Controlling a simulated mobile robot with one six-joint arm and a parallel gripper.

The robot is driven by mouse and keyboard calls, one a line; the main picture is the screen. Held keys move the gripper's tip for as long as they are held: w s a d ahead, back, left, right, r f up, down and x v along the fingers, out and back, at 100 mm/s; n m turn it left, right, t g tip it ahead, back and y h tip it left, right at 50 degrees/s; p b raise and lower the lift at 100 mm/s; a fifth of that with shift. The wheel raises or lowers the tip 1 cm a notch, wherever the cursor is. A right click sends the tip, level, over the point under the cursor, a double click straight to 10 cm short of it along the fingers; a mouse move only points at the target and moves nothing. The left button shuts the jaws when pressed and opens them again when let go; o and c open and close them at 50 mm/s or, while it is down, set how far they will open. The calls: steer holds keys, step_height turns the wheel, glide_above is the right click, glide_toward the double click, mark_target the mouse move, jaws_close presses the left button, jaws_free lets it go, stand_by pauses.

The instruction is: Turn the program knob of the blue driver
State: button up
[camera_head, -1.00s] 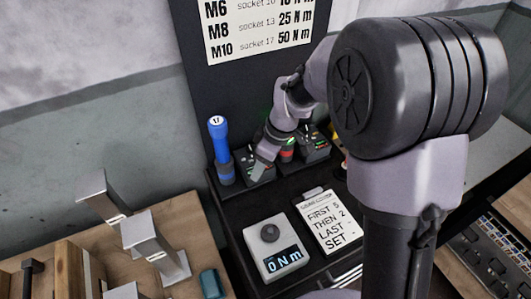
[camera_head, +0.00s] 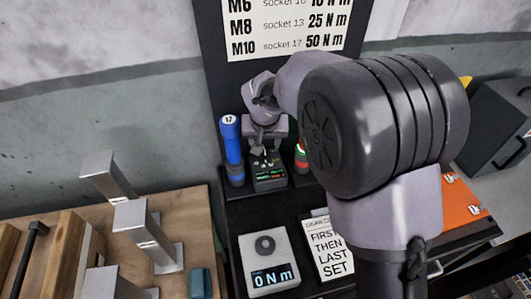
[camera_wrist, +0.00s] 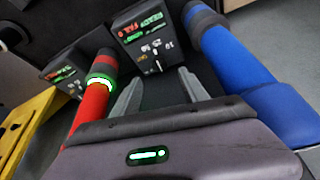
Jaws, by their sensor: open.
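The blue driver (camera_head: 232,145), marked 17, stands upright at the left of the dark bench. It also shows at the right of the wrist view (camera_wrist: 235,60). Beside it is a dark control box (camera_head: 268,175) with a red and green display; in the wrist view, the box (camera_wrist: 150,35) carries white marks around a dark knob (camera_wrist: 157,52), whose outline is hard to make out. My gripper (camera_head: 266,153) is over this box. In the wrist view, my gripper (camera_wrist: 158,85) is open and empty, its two fingers pointing towards the box and apart from each other.
A red driver (camera_wrist: 92,105) with a lit green ring stands close on the other side of the fingers. Another control box (camera_wrist: 66,68) lies beyond it. A torque tester (camera_head: 268,262) reading 0 Nm and a white card (camera_head: 328,250) lie in front.

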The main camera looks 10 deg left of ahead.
mark_target(265, 152)
steer(key=b+x, duration=0.1)
steer(key=x, duration=0.6)
